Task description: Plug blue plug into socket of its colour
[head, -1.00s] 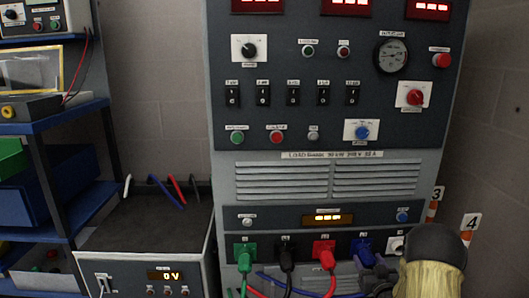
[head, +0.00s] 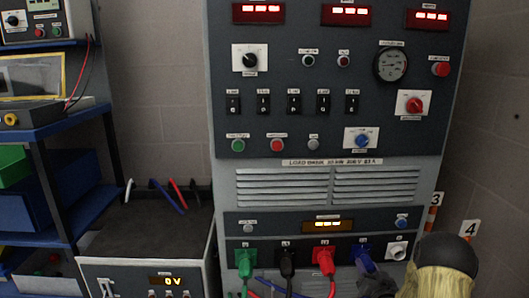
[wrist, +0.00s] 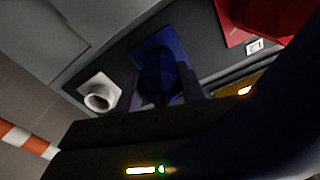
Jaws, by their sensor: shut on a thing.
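The blue plug (head: 366,262) is at the bottom right of the load bank, in front of the blue socket (head: 364,243) in the head view. My gripper (wrist: 160,95) is shut on the blue plug, its fingers on either side of it in the wrist view. The blue socket's plate (wrist: 174,43) shows just beyond the fingers in the wrist view. The plug's front overlaps the socket; I cannot tell how deep it sits. The wrist view is dark, and the socket opening is hidden.
Green (head: 245,261), black (head: 287,262) and red (head: 323,260) plugs sit in the row to the left. An empty white socket (head: 396,250) is close on the right. Cables hang below. A striped post (wrist: 28,139) shows in the wrist view.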

